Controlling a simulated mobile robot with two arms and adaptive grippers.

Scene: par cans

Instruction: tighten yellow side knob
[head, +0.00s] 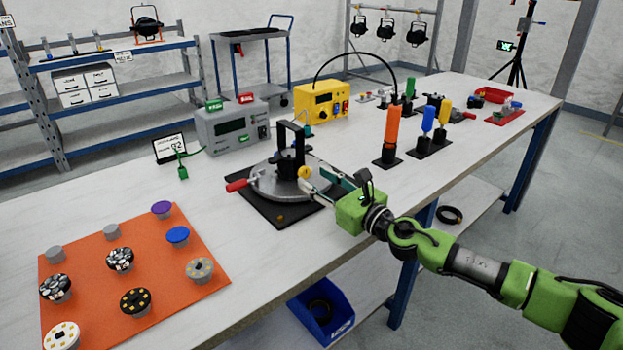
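The yellow side knob (304,172) is a small round knob on the right side of a black upright fixture (289,150). The fixture stands on a round grey metal plate (265,188), which has a red handle at its left and sits on a black base. My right gripper (309,179) comes in from the right, with its fingertips at the knob. They touch it or are very close. The fingers look spread further back, but their grip on the knob is too small to make out. My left gripper is not in view.
A grey meter box (230,128) and a yellow power box (321,101) stand behind the fixture. An orange mat (190,250) with several round lamp parts lies at the left front. Upright orange, blue and yellow-handled tools (392,125) stand to the right.

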